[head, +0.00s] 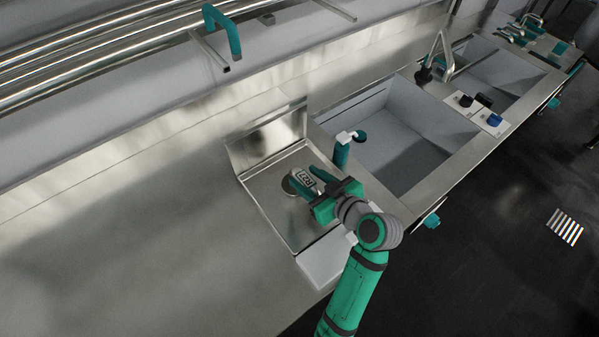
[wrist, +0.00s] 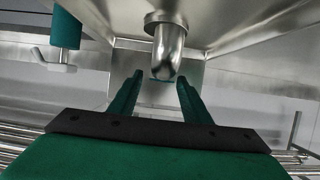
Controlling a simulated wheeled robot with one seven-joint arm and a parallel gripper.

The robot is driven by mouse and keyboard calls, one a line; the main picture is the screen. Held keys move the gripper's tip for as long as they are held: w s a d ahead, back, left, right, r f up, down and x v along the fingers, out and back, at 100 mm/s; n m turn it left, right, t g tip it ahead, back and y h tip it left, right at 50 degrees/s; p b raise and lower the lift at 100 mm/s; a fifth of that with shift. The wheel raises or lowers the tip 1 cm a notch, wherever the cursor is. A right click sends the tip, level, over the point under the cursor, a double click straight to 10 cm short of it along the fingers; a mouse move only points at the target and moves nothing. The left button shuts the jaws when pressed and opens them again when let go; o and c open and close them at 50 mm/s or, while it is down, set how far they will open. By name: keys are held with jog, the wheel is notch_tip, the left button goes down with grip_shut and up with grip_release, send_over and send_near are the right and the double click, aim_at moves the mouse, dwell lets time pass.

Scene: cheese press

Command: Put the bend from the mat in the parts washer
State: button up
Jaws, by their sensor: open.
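The bend is a shiny metal piece with a round collar and a rounded end; in the wrist view the bend (wrist: 168,52) lies between and just beyond my fingertips. My gripper (head: 304,180) reaches over this tray from the front right. Its two teal fingers (wrist: 160,82) are apart, one to each side of the bend, not closed on it. I see no separate mat. A large grey basin (head: 440,118), perhaps the parts washer, is right of the tray.
A teal post (head: 342,152) with a white top stands between tray and basin; it also shows in the wrist view (wrist: 66,28). A raised metal panel (head: 268,135) backs the tray. A faucet (head: 437,62) and knobs (head: 484,100) are beyond. The left counter (head: 130,230) is clear.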

jog(key=v, duration=0.7)
dwell(0.5)
